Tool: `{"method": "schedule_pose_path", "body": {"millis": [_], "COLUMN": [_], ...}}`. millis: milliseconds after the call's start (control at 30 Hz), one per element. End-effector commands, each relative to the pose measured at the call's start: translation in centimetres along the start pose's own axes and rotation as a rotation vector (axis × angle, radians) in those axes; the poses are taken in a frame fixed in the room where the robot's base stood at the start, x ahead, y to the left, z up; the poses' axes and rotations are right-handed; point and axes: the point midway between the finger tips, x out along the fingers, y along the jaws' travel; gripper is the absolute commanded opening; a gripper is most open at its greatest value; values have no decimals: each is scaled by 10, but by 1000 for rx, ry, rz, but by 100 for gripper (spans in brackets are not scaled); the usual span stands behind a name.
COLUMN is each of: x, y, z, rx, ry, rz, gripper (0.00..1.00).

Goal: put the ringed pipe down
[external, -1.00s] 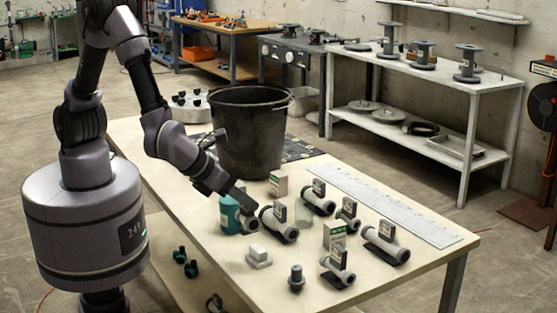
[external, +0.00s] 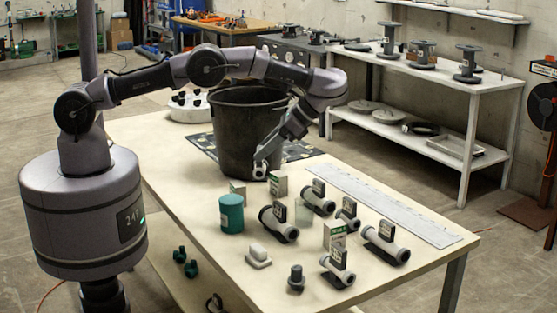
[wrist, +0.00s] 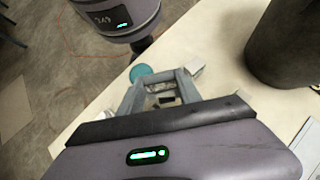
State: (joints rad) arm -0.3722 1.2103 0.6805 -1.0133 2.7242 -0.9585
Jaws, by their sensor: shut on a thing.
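My gripper (external: 268,152) hangs in front of the black bucket, above the table. It is shut on a small grey pipe piece (external: 260,171), seen nearly end-on; the piece looks clear of the table top. In the wrist view my gripper (wrist: 160,88) has its two grey fingers on either side of a small greyish thing (wrist: 164,98). Any ring on the held piece is too small to make out. Several other grey pipes with dark tags lie on the table, among them one beside the teal can (external: 279,222) and one at the right (external: 386,242).
The black bucket (external: 232,130) stands close behind my gripper on a dark mat (external: 203,145). A teal can (external: 231,213), two small cartons (external: 278,184) and a white block (external: 258,256) stand nearby. The table's left front part (external: 185,215) is bare.

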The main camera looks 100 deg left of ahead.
Motion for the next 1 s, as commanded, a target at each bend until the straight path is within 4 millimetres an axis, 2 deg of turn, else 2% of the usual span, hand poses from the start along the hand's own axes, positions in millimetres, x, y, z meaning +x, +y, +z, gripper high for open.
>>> {"method": "schedule_pose_path", "body": {"millis": [100,267,500,633,867,1000], "x": [-3,-14,-49,-68,-84,-102], "y": [-13,-42,-90,-116,-139,-172], "z": [4,12,14,18,25,37], "rx": [-120,-461,-870,-1038,-1191,-1368], "ry": [11,36,18,3,-2,2], "rz": [119,459,874,1041,1191,1365], "gripper": [0,0,0,0,0,0]}}
